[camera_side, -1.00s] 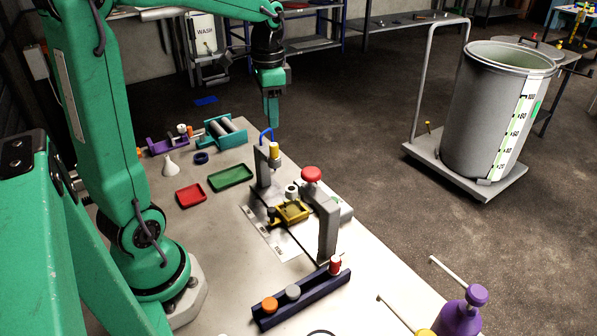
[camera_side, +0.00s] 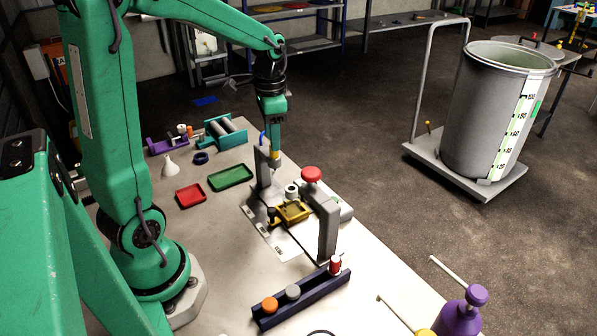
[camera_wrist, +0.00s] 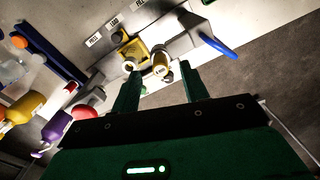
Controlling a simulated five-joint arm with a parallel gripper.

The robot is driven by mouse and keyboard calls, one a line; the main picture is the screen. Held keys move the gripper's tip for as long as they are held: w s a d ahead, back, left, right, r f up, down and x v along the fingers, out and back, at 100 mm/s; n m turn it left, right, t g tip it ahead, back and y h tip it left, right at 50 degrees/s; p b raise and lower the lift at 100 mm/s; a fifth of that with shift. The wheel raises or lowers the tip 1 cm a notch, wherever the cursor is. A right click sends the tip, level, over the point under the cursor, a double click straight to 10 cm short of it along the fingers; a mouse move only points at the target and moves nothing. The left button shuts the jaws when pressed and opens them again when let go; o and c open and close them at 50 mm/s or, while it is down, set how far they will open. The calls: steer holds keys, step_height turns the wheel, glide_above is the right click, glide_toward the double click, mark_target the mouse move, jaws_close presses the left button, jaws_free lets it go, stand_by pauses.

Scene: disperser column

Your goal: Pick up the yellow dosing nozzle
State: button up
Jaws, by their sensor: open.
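The yellow dosing nozzle (camera_side: 276,156) sits high on the grey column stand (camera_side: 263,170) and is partly hidden by my gripper in the side view. In the wrist view the nozzle (camera_wrist: 160,62) shows as a yellow body with a pale ring, just ahead of the gap between the fingertips. My gripper (camera_side: 275,147) points down over the nozzle, close to it. In the wrist view my gripper (camera_wrist: 162,78) is open, one finger to each side of the gap. Whether a finger touches the nozzle cannot be told.
Red (camera_side: 190,196) and green (camera_side: 231,177) trays lie to the left. A dark rack (camera_side: 301,294) is near the front.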

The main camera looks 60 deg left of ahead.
steer(key=shift+f, duration=0.95)
jaws_close()
